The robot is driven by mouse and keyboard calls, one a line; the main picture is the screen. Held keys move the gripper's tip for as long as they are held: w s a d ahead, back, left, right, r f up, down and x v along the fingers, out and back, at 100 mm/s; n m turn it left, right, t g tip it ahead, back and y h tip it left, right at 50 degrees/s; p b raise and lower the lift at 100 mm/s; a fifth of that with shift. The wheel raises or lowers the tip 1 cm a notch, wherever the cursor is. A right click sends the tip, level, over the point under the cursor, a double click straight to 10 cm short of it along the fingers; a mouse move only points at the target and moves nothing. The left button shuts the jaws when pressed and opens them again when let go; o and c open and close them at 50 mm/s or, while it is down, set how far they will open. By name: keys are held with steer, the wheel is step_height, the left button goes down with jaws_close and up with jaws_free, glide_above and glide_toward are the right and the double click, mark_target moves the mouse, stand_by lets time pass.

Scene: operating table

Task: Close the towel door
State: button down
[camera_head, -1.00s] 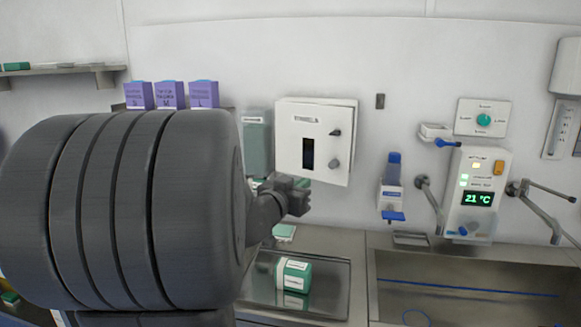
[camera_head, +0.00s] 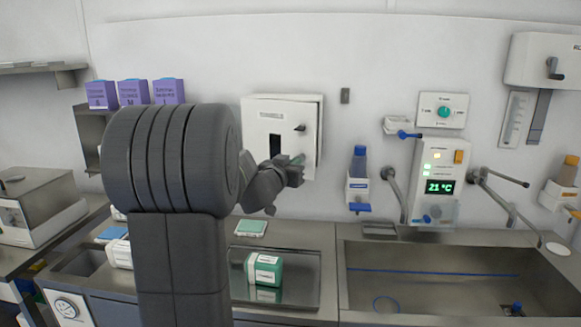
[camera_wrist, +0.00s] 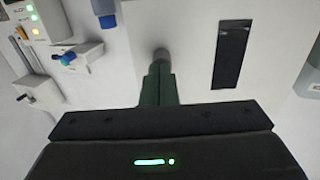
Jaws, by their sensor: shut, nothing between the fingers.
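The towel door is the white front panel (camera_head: 262,115) of a wall box, with a label, a dark slot and a small dark latch (camera_head: 300,128). The panel sits slightly off the box body behind it; I cannot tell how far it is open. My gripper (camera_head: 298,161) is shut and empty, at the door's lower right, covering part of it. In the wrist view the door (camera_wrist: 193,62) fills the middle, with its dark slot to the right. The shut fingertips (camera_wrist: 159,72) point at a round grey knob (camera_wrist: 160,54); whether they touch it is unclear.
A blue-capped bottle in a wall holder (camera_head: 359,180) and a temperature panel (camera_head: 437,185) with jutting levers are to the right. A green and white box (camera_head: 264,269) lies on the counter tray below. A sink (camera_head: 440,290) is at the lower right. Purple boxes (camera_head: 134,92) stand on the left.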

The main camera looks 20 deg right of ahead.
mark_target(306, 155)
steer(key=shift+w+a, duration=0.1)
steer(key=shift+n+t+y, duration=0.7)
steer(key=shift+t+y, duration=0.1)
steer(key=w+d, duration=0.1)
steer(key=d, duration=0.1)
steer(key=w+d, duration=0.1)
steer(key=d, duration=0.1)
steer(key=w+d, duration=0.1)
steer(key=d, duration=0.1)
steer(key=shift+w+r+p, duration=0.1)
steer(key=shift+w+p, duration=0.2)
steer(key=shift+w, duration=0.1)
steer(key=shift+d+r, duration=0.1)
steer(key=shift+r, duration=0.2)
